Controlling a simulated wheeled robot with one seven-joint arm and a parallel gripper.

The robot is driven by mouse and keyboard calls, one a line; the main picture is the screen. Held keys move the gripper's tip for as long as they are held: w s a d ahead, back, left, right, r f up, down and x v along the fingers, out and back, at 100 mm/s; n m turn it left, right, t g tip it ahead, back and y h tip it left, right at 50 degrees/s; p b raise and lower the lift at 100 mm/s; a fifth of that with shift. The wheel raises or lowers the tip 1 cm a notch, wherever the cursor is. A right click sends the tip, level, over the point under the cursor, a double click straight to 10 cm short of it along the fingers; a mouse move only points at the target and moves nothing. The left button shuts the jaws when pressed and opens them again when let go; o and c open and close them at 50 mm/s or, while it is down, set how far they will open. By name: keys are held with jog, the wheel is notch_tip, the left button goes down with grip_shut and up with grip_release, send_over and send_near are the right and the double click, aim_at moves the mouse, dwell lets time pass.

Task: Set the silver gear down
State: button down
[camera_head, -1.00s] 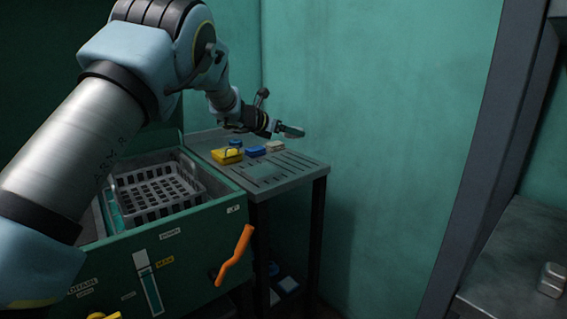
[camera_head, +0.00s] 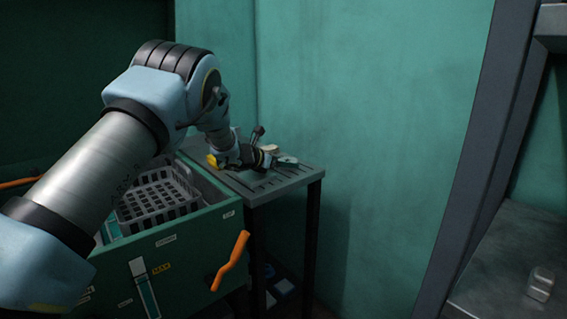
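The silver gear (camera_head: 288,160) shows as a small flat grey disc at the tip of my gripper (camera_head: 275,159). My gripper is low over the right part of the slatted side table (camera_head: 283,182), and the gear is at or just above its top. I cannot tell whether the gear touches the table. The fingers are small and partly hidden, but the gear sits at their end.
A yellow block (camera_head: 212,161) and a pale block (camera_head: 270,148) are on the table around my gripper. Left of the table is a green washer tub (camera_head: 185,248) with a grey basket (camera_head: 150,205) and an orange handle (camera_head: 231,262). The table's front right is clear.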

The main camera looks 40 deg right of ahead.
jog(key=shift+f+b, duration=0.5)
jog(key=shift+b, duration=0.35)
jog(key=shift+s+a+f, duration=0.1)
jog(key=shift+f, duration=0.15)
grip_release()
jog(key=shift+f, duration=0.2)
jog(key=shift+r+p, duration=0.9)
jog(key=shift+p, duration=0.3)
jog(key=b+v, duration=0.4)
jog(key=v, duration=0.8)
jog(key=shift+r, duration=0.1)
